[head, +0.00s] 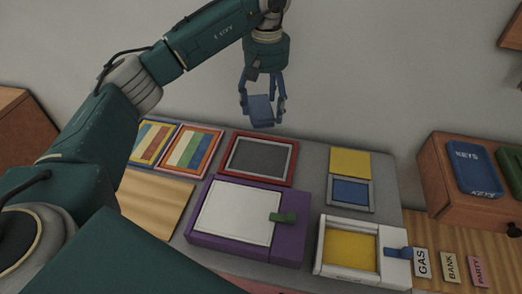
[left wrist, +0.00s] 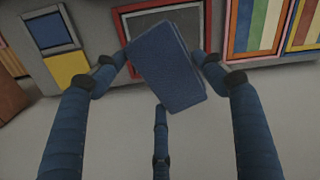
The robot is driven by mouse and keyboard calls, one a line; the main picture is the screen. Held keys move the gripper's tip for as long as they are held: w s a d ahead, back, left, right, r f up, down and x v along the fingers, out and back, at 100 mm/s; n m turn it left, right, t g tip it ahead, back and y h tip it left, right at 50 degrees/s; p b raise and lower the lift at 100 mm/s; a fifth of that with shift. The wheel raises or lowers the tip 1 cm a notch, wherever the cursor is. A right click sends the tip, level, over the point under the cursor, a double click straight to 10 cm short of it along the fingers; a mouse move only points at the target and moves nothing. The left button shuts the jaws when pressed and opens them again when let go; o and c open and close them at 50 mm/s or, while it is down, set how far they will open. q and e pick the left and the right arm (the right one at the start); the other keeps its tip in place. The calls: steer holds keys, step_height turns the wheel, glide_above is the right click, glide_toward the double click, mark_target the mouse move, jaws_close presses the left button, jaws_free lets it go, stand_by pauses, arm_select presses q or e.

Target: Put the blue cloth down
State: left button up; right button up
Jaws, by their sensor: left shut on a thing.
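My left gripper (head: 262,105) hangs over the back part of the grey mat (head: 317,157), near the wall. Its fingers are shut on the blue cloth (head: 261,115), a small, flat, folded-looking block. In the left wrist view the cloth (left wrist: 167,62) sits tilted between the blue fingertips, apart from the surface. Behind it in that view is the dark panel in a red frame (left wrist: 130,20). My right gripper is in neither view.
The grey mat carries the red frame (head: 232,175), a purple tray (head: 293,242), a white tray (head: 398,272), a grey-framed blue square (head: 349,191), a yellow square (head: 350,162) and striped panels (head: 190,148). A wooden box (head: 432,170) with a blue item (head: 473,166) stands right, behind GAS, BANK and PARTY labels (head: 451,267).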

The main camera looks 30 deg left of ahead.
arm_select(q)
steer(key=p, duration=0.2)
glide_above(264, 157)
step_height(264, 157, down, 12)
steer(key=shift+f, duration=0.2)
steer(key=shift+w+f, duration=0.1)
steer(key=shift+f, duration=0.45)
step_height(264, 157, down, 4)
steer(key=shift+f+p, duration=0.1)
steer(key=shift+p, duration=0.2)
steer(key=shift+f, duration=0.1)
steer(key=o, duration=1.1)
steer(key=shift+c, duration=0.2)
